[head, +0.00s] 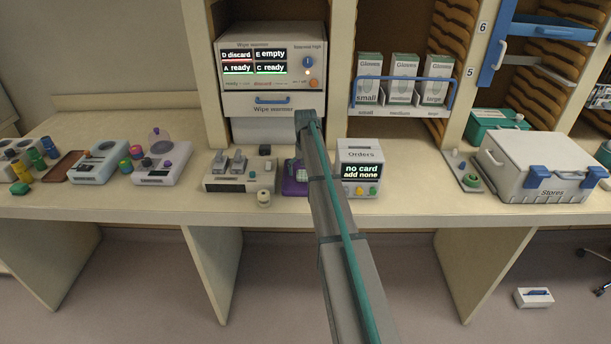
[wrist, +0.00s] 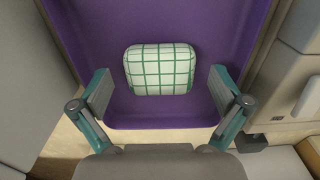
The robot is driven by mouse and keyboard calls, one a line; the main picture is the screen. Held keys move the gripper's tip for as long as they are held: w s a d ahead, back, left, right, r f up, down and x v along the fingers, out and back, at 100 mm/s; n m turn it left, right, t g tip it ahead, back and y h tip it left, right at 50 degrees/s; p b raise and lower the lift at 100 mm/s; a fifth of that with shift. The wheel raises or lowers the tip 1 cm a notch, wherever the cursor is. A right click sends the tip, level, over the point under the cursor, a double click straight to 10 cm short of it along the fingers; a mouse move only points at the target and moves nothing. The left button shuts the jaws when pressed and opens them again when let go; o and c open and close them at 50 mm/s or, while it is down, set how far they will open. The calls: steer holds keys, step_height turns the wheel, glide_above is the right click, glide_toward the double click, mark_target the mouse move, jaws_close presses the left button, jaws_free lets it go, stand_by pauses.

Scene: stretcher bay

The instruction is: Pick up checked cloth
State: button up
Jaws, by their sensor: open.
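The checked cloth (wrist: 159,70), white with green lines and folded into a small pad, lies in a purple tray (wrist: 190,20) in the wrist view. My gripper (wrist: 160,92) is open above the tray, its two fingers apart to the left and right of the cloth's near part. Nothing is between the fingertips, and I cannot tell how high they are over the cloth. In the head view the purple tray (head: 293,186) shows only in part on the counter; my arm covers much of it, the cloth and my gripper.
A switch box (head: 238,174) stands close left of the tray and the Orders box (head: 359,170) close right. The wipe warmer (head: 270,70) stands behind. A Stores box (head: 540,165) is at the far right.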

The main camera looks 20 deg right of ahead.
steer(key=c, duration=1.1)
step_height(320, 180, up, 10)
steer(key=b, duration=0.3)
